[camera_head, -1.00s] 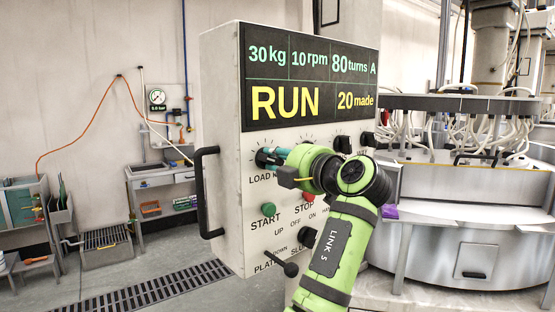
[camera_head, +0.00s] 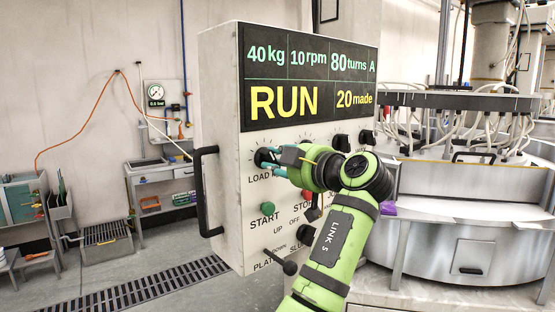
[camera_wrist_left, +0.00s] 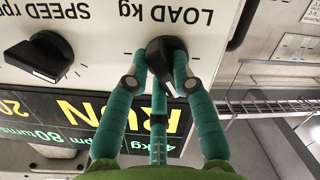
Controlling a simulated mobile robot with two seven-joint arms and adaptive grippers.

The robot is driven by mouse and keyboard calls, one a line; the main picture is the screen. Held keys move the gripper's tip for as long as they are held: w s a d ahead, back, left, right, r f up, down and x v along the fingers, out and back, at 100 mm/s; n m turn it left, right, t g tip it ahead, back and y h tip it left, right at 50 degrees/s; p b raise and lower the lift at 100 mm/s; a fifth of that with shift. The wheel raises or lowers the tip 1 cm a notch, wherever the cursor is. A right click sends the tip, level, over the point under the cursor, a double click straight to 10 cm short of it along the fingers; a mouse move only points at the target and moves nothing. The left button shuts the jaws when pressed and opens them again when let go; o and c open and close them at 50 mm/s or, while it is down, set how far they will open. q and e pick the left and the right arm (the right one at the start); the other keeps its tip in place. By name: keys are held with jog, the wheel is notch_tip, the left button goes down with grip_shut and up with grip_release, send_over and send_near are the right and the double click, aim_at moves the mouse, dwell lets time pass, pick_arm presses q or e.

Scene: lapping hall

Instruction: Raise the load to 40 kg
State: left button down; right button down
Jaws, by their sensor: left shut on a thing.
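The control panel (camera_head: 218,90) stands in front of me with its display (camera_head: 308,77) lit. The display reads 40 kg, 10 rpm, 80 turns A, RUN and 20 made. The black load knob (camera_head: 262,157) sits at the upper left of the knobs, above the word LOAD. My left gripper (camera_head: 270,159) is shut on this knob, and its wrist hides part of the panel to the right. In the left wrist view the teal fingers of the gripper (camera_wrist_left: 160,62) press around the load knob (camera_wrist_left: 168,48). My right gripper is not in view.
The speed knob (camera_wrist_left: 40,57) is beside the load knob in the left wrist view. The green START button (camera_head: 268,209) and a black lever (camera_head: 289,267) are below my gripper. A black handle (camera_head: 206,190) juts from the panel's left side. The lapping machine (camera_head: 460,215) stands right.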

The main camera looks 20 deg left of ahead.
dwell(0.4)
pick_arm(q)
jog(key=c, duration=1)
grip_release()
jog(key=shift+c, duration=0.2)
jog(key=v, duration=1.2)
